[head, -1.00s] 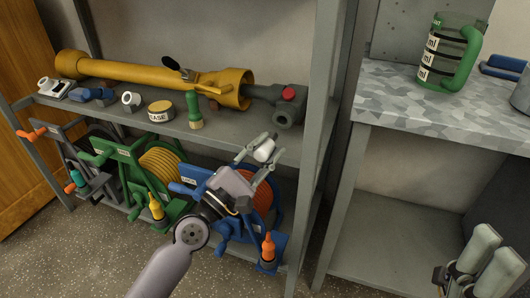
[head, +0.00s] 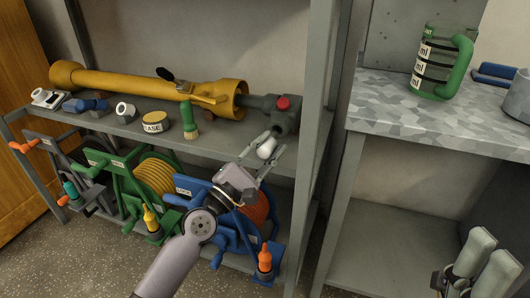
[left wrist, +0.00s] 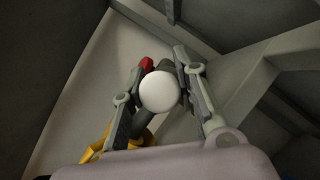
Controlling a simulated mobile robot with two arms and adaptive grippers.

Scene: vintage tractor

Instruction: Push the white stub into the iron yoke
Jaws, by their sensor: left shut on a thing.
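My left gripper (head: 273,147) is shut on the white stub (head: 266,148), whose round end shows between the fingers in the left wrist view (left wrist: 160,91). The iron yoke (head: 282,118) is the dark grey end piece of the yellow shaft, with a red knob on top, lying on the upper shelf. The stub is just in front of and below the yoke; I cannot tell whether they touch. In the left wrist view the dark yoke (left wrist: 165,65) is behind the stub and partly hidden by it. My right gripper (head: 474,262) is low at the right edge, partly cut off.
The yellow shaft (head: 130,83) lies along the shelf (head: 220,137). A green-handled brush (head: 190,122), a round tin (head: 155,121) and small fittings stand along its front. Coloured reels stand below. A shelf post (head: 315,130) rises just right of the yoke. A bench with a green-handled jug (head: 435,65) is farther right.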

